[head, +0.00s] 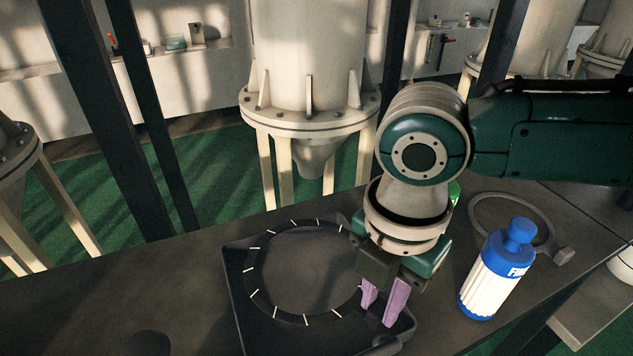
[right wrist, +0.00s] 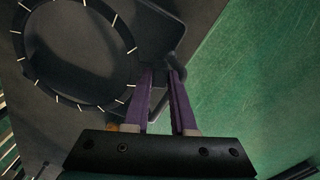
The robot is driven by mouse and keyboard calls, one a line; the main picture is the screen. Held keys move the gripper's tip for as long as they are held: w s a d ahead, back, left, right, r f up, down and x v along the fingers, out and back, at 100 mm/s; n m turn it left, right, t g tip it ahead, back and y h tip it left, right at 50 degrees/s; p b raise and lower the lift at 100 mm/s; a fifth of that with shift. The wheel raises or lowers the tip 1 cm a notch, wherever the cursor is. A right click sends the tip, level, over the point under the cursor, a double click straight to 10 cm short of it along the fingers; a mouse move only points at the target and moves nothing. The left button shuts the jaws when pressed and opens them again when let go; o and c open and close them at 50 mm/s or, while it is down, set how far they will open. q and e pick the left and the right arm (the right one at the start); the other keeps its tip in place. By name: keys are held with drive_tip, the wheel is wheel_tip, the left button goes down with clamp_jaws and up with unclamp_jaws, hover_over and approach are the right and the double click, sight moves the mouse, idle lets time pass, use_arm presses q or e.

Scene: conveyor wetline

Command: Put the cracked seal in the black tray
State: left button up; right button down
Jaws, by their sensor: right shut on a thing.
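The seal is a flat black ring with short pale marks around it (head: 263,301); it also shows in the right wrist view (right wrist: 122,28). It lies over the black tray (head: 235,262), within most of its outline; I cannot tell whether it touches the tray floor. The tray also shows in the right wrist view (right wrist: 168,22). My right gripper (head: 380,308) points down at the ring's right side, near the tray's right end. Its purple fingers (right wrist: 160,78) are shut on the seal's edge; the held part is mostly hidden. My left gripper is out of view.
A blue and white bottle (head: 488,278) stands right of the tray. Behind it lies a grey ring with a tab (head: 478,212). A green object (head: 454,191) is partly hidden behind my right wrist. The dark tabletop (head: 190,290) is mostly clear at left.

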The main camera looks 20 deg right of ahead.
wheel_tip(320, 180, down, 5)
drive_tip(key=b, duration=0.2)
drive_tip(key=shift+r+b, duration=0.15)
drive_tip(key=shift+b, duration=0.15)
drive_tip(key=shift+d+f+b, duration=0.1)
drive_tip(key=shift+f+b, duration=0.4)
drive_tip(key=shift+f, duration=0.4)
drive_tip(key=shift+s, duration=0.3)
drive_tip(key=shift+w, duration=0.4)
drive_tip(key=shift+w+a, duration=0.15)
drive_tip(key=shift+a, duration=0.1)
drive_tip(key=shift+r, duration=0.15)
